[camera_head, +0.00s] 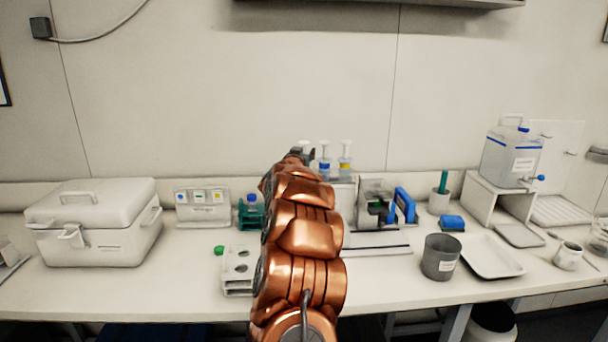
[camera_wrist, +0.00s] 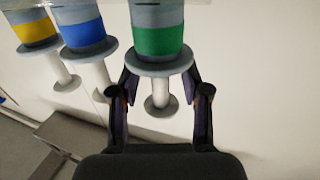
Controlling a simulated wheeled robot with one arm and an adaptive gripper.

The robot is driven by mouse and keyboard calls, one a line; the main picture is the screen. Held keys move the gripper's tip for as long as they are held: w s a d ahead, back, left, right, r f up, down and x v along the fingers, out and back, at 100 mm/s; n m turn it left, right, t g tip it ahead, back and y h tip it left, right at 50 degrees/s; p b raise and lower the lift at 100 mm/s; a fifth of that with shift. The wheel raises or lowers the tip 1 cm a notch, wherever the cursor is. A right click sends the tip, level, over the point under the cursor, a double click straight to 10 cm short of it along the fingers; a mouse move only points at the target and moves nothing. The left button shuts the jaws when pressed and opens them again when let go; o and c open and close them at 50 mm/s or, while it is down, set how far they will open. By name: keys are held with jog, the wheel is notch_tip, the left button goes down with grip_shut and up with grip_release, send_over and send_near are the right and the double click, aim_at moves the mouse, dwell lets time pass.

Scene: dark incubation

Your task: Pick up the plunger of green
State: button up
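The green-banded syringe (camera_wrist: 158,40) hangs into the top of the wrist view, with its wide grey flange below the band. Its pale plunger (camera_wrist: 160,95) ends in a round cap. My gripper (camera_wrist: 160,84) is open, one dark finger on each side of this plunger, with visible gaps between the fingers and the rod. In the head view my gripper (camera_head: 303,155) is at the syringe row, and my copper arm hides the green syringe there.
Blue (camera_wrist: 84,34) and yellow (camera_wrist: 34,30) syringes stand close beside the green one. On the bench are a white cooler box (camera_head: 97,235), a tube rack (camera_head: 238,283), a grey cup (camera_head: 440,257) and a white tray (camera_head: 490,268). Bare wall is behind.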

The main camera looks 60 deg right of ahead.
grip_shut()
dwell(0.5)
